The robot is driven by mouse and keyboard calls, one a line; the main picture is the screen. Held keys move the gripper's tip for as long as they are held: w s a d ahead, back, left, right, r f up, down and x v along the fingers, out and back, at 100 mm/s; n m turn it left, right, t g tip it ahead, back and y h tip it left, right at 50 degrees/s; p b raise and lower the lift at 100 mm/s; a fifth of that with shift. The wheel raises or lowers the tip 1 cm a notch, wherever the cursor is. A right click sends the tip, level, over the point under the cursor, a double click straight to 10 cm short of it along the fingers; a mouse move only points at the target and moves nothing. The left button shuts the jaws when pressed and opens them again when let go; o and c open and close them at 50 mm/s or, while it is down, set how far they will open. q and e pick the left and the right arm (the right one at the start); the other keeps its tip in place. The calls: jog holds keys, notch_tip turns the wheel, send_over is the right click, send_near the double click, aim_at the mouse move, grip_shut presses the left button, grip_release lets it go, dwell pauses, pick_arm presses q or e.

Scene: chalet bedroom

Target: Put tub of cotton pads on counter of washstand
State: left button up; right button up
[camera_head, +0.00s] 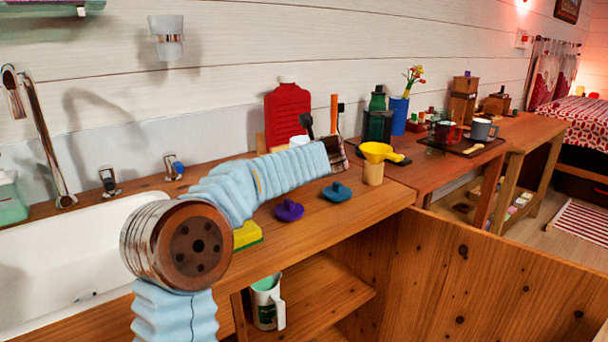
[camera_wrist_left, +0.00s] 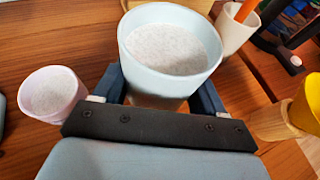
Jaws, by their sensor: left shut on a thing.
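My left gripper (camera_wrist_left: 163,95) is shut on a pale blue-white round tub (camera_wrist_left: 135,62) with white contents, which I take as the tub of cotton pads. The tub is upright between the two dark blue fingers in the left wrist view. I cannot tell whether the tub touches the counter. My right gripper is not in view.
A smaller pinkish cup (camera_wrist_left: 50,95) stands left of the tub. Purple (camera_head: 288,210) and blue (camera_head: 337,191) objects lie in front. The counter's front right is clear.

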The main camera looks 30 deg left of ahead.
pick_arm(q)
jog(key=shift+w+a+f, duration=0.1)
jog(key=shift+f, duration=0.8)
jog(key=shift+w+a+f, duration=0.1)
jog(key=shift+f, duration=0.8)
jog(key=shift+f+b, duration=0.15)
jog(key=shift+b, duration=0.2)
jog(key=o, duration=1.3)
jog(key=v, duration=1.2)
jog(key=shift+s+b, duration=0.15)
jog(key=shift+b, duration=0.25)
